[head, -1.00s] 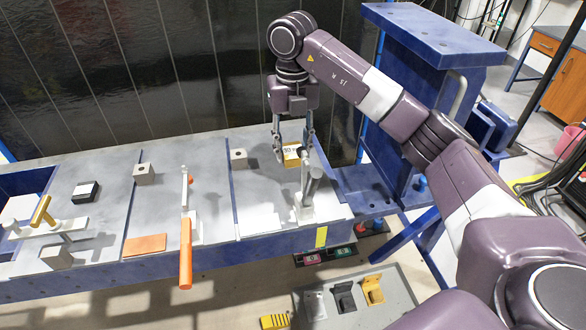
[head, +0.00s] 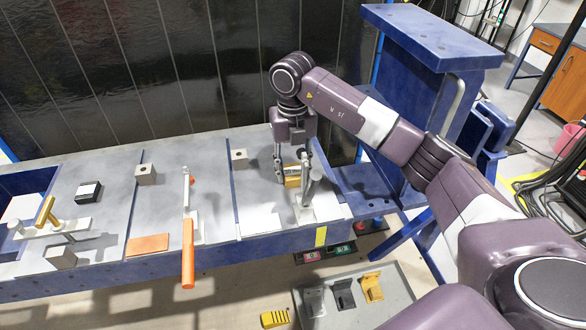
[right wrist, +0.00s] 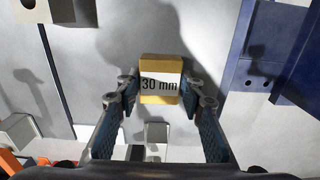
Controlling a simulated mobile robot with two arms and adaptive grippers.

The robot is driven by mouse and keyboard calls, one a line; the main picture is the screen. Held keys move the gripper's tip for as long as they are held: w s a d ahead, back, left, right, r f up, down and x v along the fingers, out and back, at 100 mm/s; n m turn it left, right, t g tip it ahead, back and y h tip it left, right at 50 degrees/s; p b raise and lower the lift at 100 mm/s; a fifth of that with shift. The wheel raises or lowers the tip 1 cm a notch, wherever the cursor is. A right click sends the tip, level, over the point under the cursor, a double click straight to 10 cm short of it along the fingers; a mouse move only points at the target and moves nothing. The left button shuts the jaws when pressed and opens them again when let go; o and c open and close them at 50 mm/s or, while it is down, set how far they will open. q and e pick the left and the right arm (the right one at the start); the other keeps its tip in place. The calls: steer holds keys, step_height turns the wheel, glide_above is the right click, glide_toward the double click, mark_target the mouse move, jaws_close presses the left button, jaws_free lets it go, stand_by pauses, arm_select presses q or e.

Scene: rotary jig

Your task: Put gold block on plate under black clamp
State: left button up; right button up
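The gold block (head: 292,181), marked "30 mm" in the right wrist view (right wrist: 160,97), sits between the fingertips of my right gripper (head: 293,178). The fingers flank it on both sides, and it appears held above the grey bench. The black clamp (head: 314,187), with a dark upright handle, stands just right and in front of the block. Its pale foot (head: 304,214) is on the bench's right section. A pale flat plate (head: 260,225) lies left of that foot, near the front edge. My left gripper is not in view.
A clamp with an orange handle (head: 187,256) and an orange plate (head: 147,245) are to the left. A gold-handled clamp (head: 46,211) is farther left. Grey blocks (head: 239,157) (head: 145,174) and a black block (head: 88,191) stand on the bench. A blue stand (head: 425,100) rises at right.

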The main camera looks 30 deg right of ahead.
mark_target(293, 171)
steer(key=o, duration=0.4)
steer(key=shift+o, duration=0.2)
steer(key=shift+r, duration=0.5)
step_height(293, 171, up, 11)
steer(key=b, duration=0.2)
steer(key=shift+r, duration=0.15)
